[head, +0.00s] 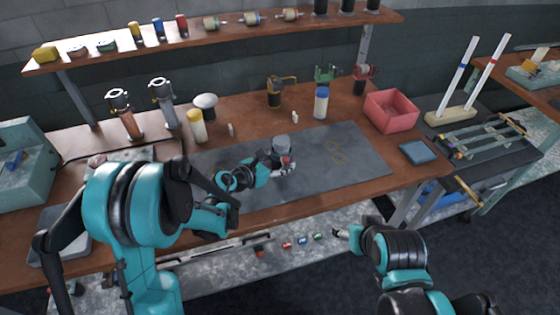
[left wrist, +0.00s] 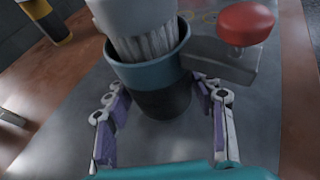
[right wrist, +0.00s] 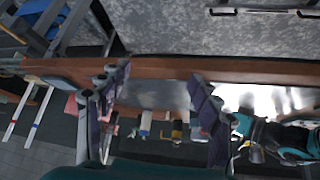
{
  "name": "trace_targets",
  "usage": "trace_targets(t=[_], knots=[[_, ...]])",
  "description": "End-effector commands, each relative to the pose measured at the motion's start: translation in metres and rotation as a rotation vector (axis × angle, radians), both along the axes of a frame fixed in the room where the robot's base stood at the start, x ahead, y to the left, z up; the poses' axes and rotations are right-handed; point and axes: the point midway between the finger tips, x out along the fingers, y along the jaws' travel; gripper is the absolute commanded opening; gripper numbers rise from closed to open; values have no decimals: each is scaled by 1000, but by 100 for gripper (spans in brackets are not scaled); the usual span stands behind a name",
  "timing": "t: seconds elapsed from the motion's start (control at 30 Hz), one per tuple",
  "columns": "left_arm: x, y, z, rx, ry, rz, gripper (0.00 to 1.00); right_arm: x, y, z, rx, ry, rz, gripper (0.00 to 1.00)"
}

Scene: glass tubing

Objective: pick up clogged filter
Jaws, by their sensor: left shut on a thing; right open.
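My left gripper (head: 284,168) is over the dark mat, its fingers on either side of a dark cup with a teal rim (left wrist: 152,84). A pale, ribbed, filter-like piece (left wrist: 146,32) sits in the cup's mouth. A red knob (left wrist: 246,22) on a grey arm is beside the cup. In the head view the pale grey top (head: 281,144) shows above the gripper; the fingers hide the lower part. I cannot tell whether this is the clogged filter. My right gripper (head: 341,233) is open and empty in front of the bench; its spread fingers show in the right wrist view (right wrist: 155,95).
The mat (head: 350,155) has free room to the right. A pink bin (head: 391,112) and a dark blue box (head: 418,152) stand at the right. Several beige-bodied fittings (head: 252,19) lie on the upper shelf (head: 225,38).

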Motion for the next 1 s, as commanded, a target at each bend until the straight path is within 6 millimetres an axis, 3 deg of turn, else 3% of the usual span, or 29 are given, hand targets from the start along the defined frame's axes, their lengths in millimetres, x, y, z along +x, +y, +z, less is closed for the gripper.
trace_targets(t=[0.13,0.27,0.4,0.6,0.8,1.0], knots=[[0,0,0,0,1,-1,21,14,4,18,35,23,-37,55],[0,0,0,0,1,-1,21,41,14,50,104,75,-123,55],[0,0,0,0,1,-1,21,80,29,89,191,149,-252,55],[0,0,0,1,1,0,21,136,55,131,293,253,-452,55],[0,0,0,0,0,0,21,189,86,158,363,351,-665,55],[0,0,0,1,-1,0,21,235,122,168,404,434,-892,55]])
